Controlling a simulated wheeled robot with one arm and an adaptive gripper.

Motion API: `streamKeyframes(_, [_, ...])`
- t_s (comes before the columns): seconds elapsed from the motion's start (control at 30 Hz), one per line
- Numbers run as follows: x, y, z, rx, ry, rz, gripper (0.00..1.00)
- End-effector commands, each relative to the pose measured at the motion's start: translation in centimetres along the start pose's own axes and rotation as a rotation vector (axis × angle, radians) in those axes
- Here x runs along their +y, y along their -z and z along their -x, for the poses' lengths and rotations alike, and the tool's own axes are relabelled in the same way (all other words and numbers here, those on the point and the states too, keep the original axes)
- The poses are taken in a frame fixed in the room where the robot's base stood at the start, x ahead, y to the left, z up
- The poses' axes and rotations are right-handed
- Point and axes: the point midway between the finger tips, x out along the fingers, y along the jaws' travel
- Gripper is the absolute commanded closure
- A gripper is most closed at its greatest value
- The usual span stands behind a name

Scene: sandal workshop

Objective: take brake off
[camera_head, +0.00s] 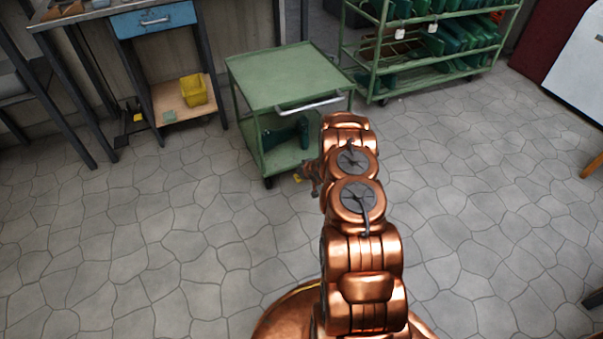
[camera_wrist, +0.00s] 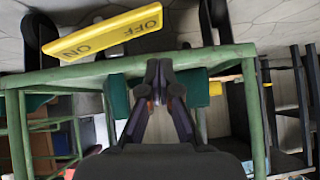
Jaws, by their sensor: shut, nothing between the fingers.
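The green cart (camera_head: 285,77) stands left of my arm, with a push handle (camera_head: 309,105) on its near side. A yellow brake pedal (camera_wrist: 112,34) marked ON and OFF fills the upper left of the wrist view, its lettering upside down. It sits by a dark caster (camera_wrist: 40,32); a small part of the pedal also shows at the cart's foot in the head view (camera_head: 297,178). My gripper (camera_wrist: 163,73) is shut and empty, its tips to the lower right of the pedal in the wrist view, apart from it in the picture. The arm hides part of the cart's near corner.
A green rack (camera_head: 430,62) with green sandals or lasts stands behind right. A workbench with a blue drawer (camera_head: 153,20) and a yellow bin (camera_head: 194,89) on its shelf stands left. Stone floor (camera_head: 130,240) is clear in front. The green lower cart frame (camera_wrist: 215,57) crosses the wrist view.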

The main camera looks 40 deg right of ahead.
Motion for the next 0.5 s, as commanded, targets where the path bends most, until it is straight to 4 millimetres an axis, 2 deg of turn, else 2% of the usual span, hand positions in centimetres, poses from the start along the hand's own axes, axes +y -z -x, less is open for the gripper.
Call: streamKeyframes(0.5, [-1.4, 0.1, 6.8, 0.003, -0.002, -0.003, 1.0])
